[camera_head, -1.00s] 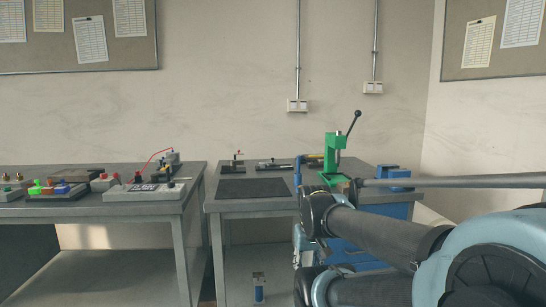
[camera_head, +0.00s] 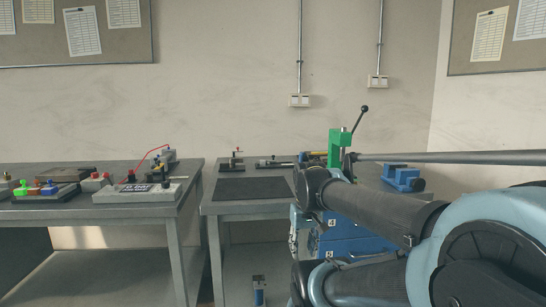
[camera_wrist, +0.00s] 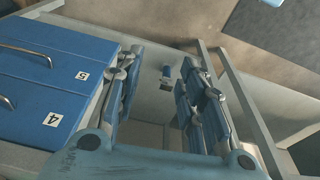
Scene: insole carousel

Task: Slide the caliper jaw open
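A long grey and dark tool (camera_head: 273,163) lies at the back of the right bench. It may be the caliper, but it is too small to tell, and its jaw cannot be made out. My gripper (camera_wrist: 160,64) is open and empty in the wrist view, its two fingers well apart. It is beside the blue drawer cabinet (camera_wrist: 50,95), away from that tool. In the head view, my arm covers part of the bench's right side, and the gripper is mostly hidden.
A green press (camera_head: 339,146) and a blue vise (camera_head: 403,178) stand at the bench's right. A dark mat (camera_head: 252,188) lies bare in front. A small blue object (camera_head: 259,290) is on the lower shelf. The left bench (camera_head: 150,214) holds several devices.

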